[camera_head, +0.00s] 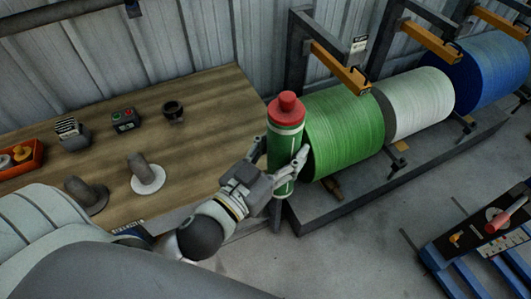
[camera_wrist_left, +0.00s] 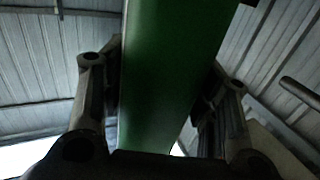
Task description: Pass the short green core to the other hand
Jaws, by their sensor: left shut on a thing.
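The short green core (camera_head: 285,138) is an upright green cylinder with pale bands and a red stepped top. It stands in front of the green roll in the head view, off the table's right edge. My left gripper (camera_head: 282,160) is shut on the core's lower half, one finger on each side. In the left wrist view the green core (camera_wrist_left: 165,75) fills the middle between both fingers (camera_wrist_left: 162,110). Its lower end is partly hidden by the gripper. My right gripper is in neither view.
A wooden table (camera_head: 215,105) at left holds a grey spindle (camera_head: 146,175), a dark spindle (camera_head: 85,195), a button box (camera_head: 124,120), a black ring (camera_head: 173,111) and an orange bin (camera_head: 20,158). Green (camera_head: 345,130), white (camera_head: 420,103) and blue (camera_head: 490,72) rolls stand behind. A blue-framed cart (camera_head: 485,245) is at right.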

